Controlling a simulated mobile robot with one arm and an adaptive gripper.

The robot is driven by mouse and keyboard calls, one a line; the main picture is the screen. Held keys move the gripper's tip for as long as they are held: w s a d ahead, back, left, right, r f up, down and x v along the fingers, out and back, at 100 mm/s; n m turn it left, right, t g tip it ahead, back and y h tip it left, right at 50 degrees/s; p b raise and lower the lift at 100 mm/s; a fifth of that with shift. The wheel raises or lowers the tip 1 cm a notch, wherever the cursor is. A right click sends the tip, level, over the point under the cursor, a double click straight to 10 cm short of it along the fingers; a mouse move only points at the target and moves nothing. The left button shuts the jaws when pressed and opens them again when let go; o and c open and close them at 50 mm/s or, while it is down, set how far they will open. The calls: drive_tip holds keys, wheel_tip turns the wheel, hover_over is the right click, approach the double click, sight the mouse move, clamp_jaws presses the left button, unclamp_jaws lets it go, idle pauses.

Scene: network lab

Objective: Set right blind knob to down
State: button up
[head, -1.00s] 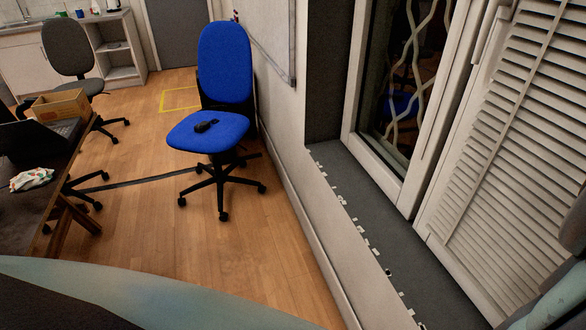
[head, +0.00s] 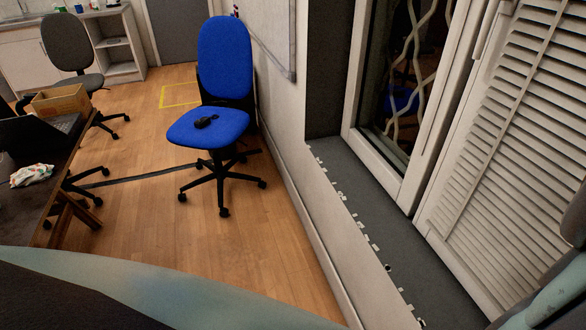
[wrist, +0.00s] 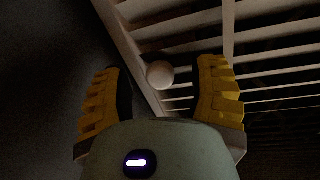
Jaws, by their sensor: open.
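The right blind (head: 510,140) is a white louvred shutter panel at the right of the head view. Its slats also show in the wrist view (wrist: 195,40). A round pale knob (wrist: 160,74) shows in the wrist view, close to the blind's frame edge. My gripper (wrist: 163,82) has its two yellow-padded fingers apart, one on each side of the knob. I cannot tell whether either finger touches it.
A dark window sill (head: 400,245) runs below the window (head: 400,75). A blue office chair (head: 208,125) stands on the wooden floor with a dark object on its seat. A desk (head: 45,200) with a box (head: 60,100) is at the left.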

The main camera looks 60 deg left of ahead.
drive_tip(key=v, duration=1)
drive_tip(key=shift+s, duration=0.25)
drive_tip(key=shift+a, duration=0.1)
